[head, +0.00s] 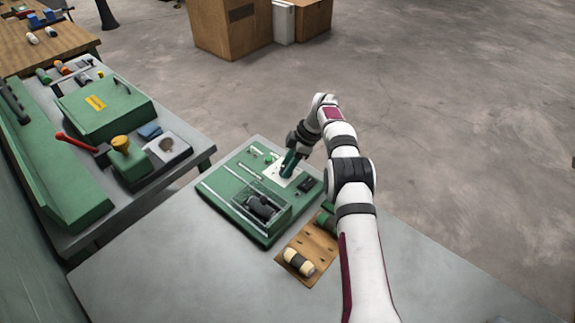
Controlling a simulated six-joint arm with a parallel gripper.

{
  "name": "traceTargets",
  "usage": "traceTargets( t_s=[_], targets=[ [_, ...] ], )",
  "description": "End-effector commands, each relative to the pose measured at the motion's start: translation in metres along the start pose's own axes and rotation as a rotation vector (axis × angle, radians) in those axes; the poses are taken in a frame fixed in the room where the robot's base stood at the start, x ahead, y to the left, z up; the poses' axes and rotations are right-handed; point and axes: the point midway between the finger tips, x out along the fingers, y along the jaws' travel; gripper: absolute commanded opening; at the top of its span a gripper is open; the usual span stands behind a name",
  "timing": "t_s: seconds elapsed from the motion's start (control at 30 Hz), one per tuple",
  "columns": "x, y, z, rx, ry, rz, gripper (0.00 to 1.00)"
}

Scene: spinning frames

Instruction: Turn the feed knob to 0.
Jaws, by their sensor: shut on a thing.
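The green machine panel (222,188) lies on the grey bench. A white dial plate (292,180) sits near its right side. My gripper (287,168) reaches down from the arm onto this plate and is shut on the feed knob there. The knob is largely hidden by the gripper, and its pointer and the dial marks are too small to read. A dark green part shows at the gripper's end; I cannot tell whether it is finger or knob.
A clear box (262,206) with dark rollers stands on the panel's front. A wooden board (308,246) with a cream-and-black spool (298,262) lies in front of the panel. A second bench (190,136) with a red lever (76,143) is at left.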

Motion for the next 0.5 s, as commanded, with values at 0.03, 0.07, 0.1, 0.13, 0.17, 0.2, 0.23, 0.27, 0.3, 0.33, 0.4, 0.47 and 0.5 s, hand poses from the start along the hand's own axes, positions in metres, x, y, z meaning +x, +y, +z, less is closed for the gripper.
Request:
traceTargets(
  t_s=[0.03,0.07,0.1,0.13,0.17,0.2,0.23,0.27,0.3,0.33,0.4,0.47,0.5],
  targets=[
    [0.001,0.0,0.0017,-0.019,-0.002,-0.008,0.0],
    [0.0014,-0.0003,0.0016,-0.029,0.0,-0.014,0.0],
    [0.0013,-0.0001,0.0018,-0.044,-0.001,-0.02,0.0],
    [0.0011,0.0,0.0018,-0.053,-0.001,-0.023,0.0],
    [0.0014,-0.0001,0.0017,-0.061,0.0,-0.027,0.0],
    [0.0013,0.0001,0.0018,-0.072,0.0,-0.031,0.0],
    [0.0011,0.0001,0.0018,-0.078,0.0,-0.034,0.0],
    [0.0013,0.0001,0.002,-0.084,0.0,-0.037,0.0],
    [0.0014,0.0,0.0018,-0.091,0.002,-0.04,0.0],
    [0.0011,0.0002,0.0018,-0.095,0.001,-0.041,0.0],
    [0.0013,0.0001,0.002,-0.102,0.001,-0.045,0.0],
    [0.0013,0.0001,0.0021,-0.107,0.001,-0.047,0.0],
    [0.0012,0.0001,0.002,-0.108,0.001,-0.047,0.0]
  ],
)
